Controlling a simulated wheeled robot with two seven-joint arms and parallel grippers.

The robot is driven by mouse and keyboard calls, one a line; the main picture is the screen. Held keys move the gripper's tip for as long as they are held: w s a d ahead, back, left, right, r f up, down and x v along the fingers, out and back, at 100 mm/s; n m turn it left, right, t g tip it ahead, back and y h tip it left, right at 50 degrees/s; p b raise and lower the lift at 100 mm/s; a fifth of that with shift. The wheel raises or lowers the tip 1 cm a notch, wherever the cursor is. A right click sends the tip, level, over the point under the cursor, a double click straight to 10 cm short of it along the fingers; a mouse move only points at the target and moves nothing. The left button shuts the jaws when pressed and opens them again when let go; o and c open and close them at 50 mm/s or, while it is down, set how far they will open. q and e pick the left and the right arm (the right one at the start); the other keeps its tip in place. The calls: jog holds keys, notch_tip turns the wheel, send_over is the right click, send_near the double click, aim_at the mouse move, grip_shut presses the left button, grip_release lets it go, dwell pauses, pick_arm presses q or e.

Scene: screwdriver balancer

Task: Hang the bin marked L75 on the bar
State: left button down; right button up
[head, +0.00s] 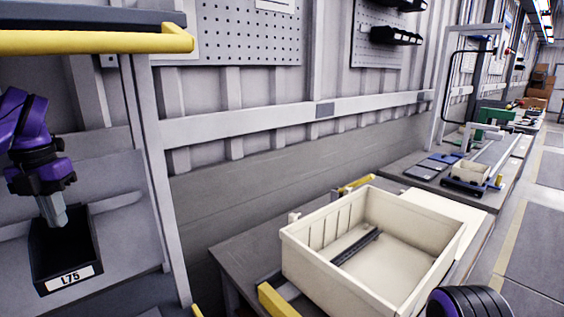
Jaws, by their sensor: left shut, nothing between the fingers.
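The black bin marked L75 (66,262) is at the lower left, its white label facing me and its open top up. A pale horizontal bar (122,200) runs behind the bin and shows on both sides of it. The bin's back is against or close to this bar; I cannot tell whether it is hooked on. My left gripper (55,220) is shut and empty, pointing down at the bin's back upper edge. I cannot tell whether its fingertips touch the bin.
A yellow rail (90,41) crosses the upper left above my left arm. A grey post (160,190) stands right of the bin. A large cream crate (300,262) with a dark strip inside sits on a bench at the lower right. A pegboard (245,35) hangs behind.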

pick_arm(q)
jog(key=shift+f+b, duration=1.75)
jog(key=shift+f, duration=0.55)
dwell(0.8)
dwell(0.5)
notch_tip(320, 180, up, 2)
jog(key=shift+r+p, duration=0.1)
jog(key=shift+p, duration=1)
notch_tip(320, 180, up, 3)
jog(key=p, duration=0.3)
